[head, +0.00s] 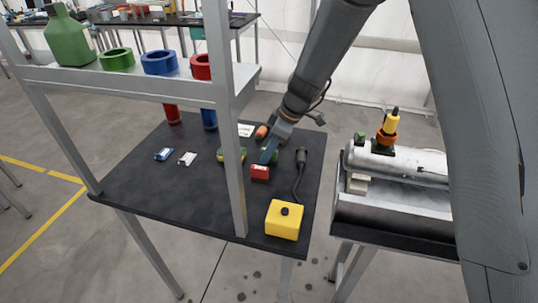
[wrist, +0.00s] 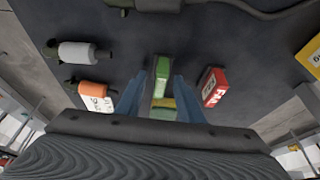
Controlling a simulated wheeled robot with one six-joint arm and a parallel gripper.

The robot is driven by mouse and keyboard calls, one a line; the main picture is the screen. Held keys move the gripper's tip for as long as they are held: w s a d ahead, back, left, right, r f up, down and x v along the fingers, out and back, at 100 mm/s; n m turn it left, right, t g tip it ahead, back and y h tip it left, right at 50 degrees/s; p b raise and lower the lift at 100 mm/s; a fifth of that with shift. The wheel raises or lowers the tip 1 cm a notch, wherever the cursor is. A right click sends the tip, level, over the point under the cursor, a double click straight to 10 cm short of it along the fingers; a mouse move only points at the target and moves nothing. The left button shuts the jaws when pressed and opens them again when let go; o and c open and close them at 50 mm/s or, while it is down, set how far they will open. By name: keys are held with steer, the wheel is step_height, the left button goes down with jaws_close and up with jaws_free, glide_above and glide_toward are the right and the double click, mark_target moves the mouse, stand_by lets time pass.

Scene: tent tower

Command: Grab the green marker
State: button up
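A small green object (wrist: 161,76), which looks like the green marker, is near the middle of the wrist view, on the dark table. My gripper (wrist: 158,100) has its two blue fingers apart, one on either side of the line to it, with visible gaps. In the head view, my gripper (head: 268,153) points down at the table, and a bit of green (head: 275,156) shows just beside the fingers, mostly hidden.
A red box (head: 260,173) is close by the fingers. An orange item (head: 262,131) with a white label (head: 245,130) lies behind. A yellow box (head: 285,220) and black cable (head: 299,175) are at the right. A shelf post (head: 232,165) stands left of my gripper.

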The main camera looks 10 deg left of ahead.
steer(key=shift+c, duration=0.2)
jaws_close()
steer(key=shift+r, duration=0.1)
